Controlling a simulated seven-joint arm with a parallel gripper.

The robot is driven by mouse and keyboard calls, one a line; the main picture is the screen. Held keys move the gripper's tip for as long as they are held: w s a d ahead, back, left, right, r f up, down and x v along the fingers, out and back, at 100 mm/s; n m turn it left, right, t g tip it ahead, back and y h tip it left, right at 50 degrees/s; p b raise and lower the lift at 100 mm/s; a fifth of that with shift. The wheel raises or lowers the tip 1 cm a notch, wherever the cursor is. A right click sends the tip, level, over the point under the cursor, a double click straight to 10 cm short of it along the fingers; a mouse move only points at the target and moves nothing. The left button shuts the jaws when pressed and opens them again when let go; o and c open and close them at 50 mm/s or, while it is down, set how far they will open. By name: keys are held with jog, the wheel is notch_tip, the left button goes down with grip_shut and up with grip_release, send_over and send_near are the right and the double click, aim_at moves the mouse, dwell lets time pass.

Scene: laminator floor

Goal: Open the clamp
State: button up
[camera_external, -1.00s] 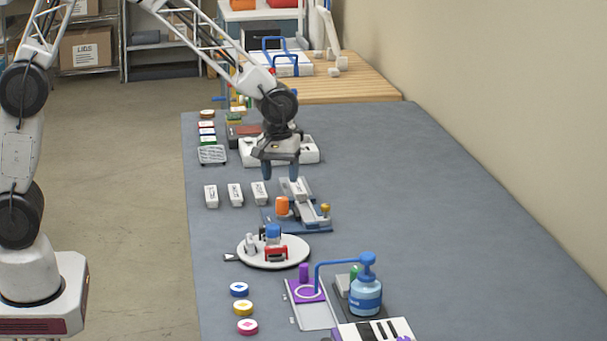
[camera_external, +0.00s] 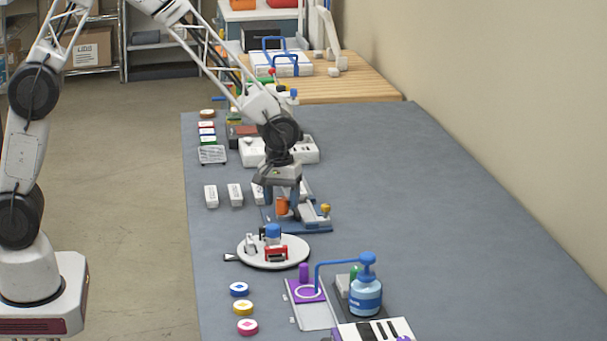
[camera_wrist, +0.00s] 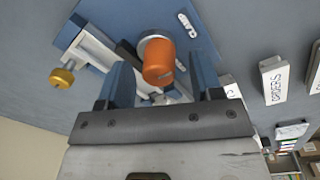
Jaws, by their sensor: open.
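The clamp is a blue-based fixture (camera_external: 312,228) with a grey slide, an orange knob (camera_external: 282,206) and a small yellow knob (camera_external: 325,209). My gripper (camera_external: 281,207) is over the clamp. In the wrist view its two blue fingers are spread, with the orange knob between and slightly beyond them. I cannot tell whether either finger touches it. The fingers partly hide the grey slide.
White labelled blocks (camera_external: 236,195) stand left of the clamp; the one nearest is partly hidden by my gripper. A round white turntable (camera_external: 262,262) with small parts sits in front. A blue pump bottle (camera_external: 366,295) stands front right. The table's right side is clear.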

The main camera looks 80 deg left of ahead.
jog(key=shift+f, duration=0.6)
jog(key=c, duration=0.9)
